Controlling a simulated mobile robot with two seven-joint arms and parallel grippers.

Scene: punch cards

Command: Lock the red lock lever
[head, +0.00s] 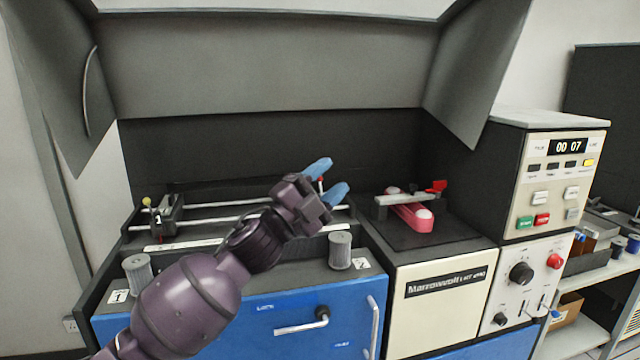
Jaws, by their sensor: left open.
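My left gripper (328,180) reaches in from the lower left over the machine's rail bed. Its blue fingertips are apart and I see nothing held between them. Another red piece (437,186) sits on the grey bar of the unit to the right, above a pink-red arm (410,213). I cannot tell from the picture which of these is the lock lever. My right gripper is not in view.
A yellow-knobbed clamp (168,215) stands at the left end of the rails. Grey knobs (340,250) stand on the front ledge above the blue cabinet (260,325). A control panel (555,180) is at right. The raised grey hood (270,65) hangs overhead.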

